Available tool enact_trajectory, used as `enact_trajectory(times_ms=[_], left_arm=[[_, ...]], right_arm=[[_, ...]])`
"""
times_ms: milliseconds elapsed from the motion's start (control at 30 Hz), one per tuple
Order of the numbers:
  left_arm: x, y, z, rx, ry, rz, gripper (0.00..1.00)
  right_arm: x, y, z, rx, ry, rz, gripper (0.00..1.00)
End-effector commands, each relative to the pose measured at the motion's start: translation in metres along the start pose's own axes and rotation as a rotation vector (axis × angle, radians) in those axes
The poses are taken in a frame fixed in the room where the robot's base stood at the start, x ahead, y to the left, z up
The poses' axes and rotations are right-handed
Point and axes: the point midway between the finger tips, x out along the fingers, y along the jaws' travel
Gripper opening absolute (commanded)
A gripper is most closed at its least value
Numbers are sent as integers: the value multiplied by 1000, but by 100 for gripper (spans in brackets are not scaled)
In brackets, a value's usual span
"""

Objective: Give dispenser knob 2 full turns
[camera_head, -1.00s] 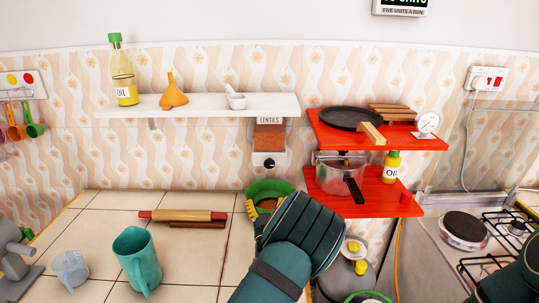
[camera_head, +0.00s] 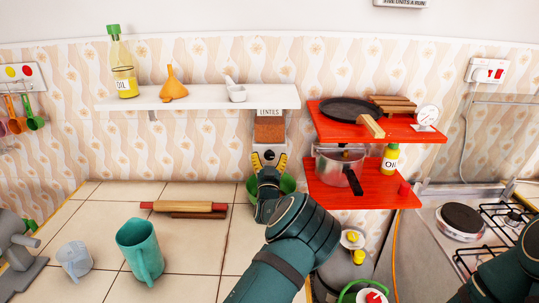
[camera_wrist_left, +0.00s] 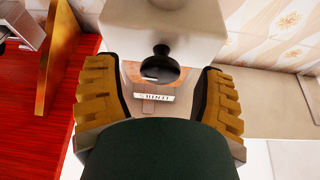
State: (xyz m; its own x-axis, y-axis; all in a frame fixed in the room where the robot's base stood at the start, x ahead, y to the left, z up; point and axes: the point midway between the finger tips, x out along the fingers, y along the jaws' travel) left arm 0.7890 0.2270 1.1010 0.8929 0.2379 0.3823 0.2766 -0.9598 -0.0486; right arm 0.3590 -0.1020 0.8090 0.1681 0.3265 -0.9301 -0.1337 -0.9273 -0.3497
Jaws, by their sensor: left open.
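My left gripper (camera_head: 269,161) is open in front of the dispenser, with one yellow-padded finger on each side of the knob. In the left wrist view the knob (camera_wrist_left: 160,64) sits between the spread fingers, with gaps visible on both sides. The pale dispenser body (camera_wrist_left: 165,25) is beyond it. My right gripper is out of view; only part of my right arm shows at the lower right.
A green bowl (camera_head: 287,184) is below the dispenser, partly hidden by my left gripper. Red shelves (camera_head: 325,196) with a pot (camera_head: 333,172) and a pan (camera_head: 350,109) stand close on the right. A rolling pin (camera_head: 185,206) and a teal jug (camera_head: 138,250) are on the counter.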

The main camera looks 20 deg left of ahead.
Motion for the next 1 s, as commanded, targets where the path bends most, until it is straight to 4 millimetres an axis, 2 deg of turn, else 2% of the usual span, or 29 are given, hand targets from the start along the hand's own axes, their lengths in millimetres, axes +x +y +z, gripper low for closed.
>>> enact_trajectory(times_ms=[200,500,533,567,700,733,1000], left_arm=[[14,0,0,0,1,0,70],[16,0,0,0,-1,0,70],[16,0,0,0,0,0,64],[16,0,0,0,0,0,54],[15,0,0,0,0,0,5],[15,0,0,0,0,0,2],[15,0,0,16,0,7,1]], right_arm=[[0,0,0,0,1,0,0],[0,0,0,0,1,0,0],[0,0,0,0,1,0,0],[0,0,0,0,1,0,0],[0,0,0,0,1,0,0],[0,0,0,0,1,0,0],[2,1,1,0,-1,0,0]])
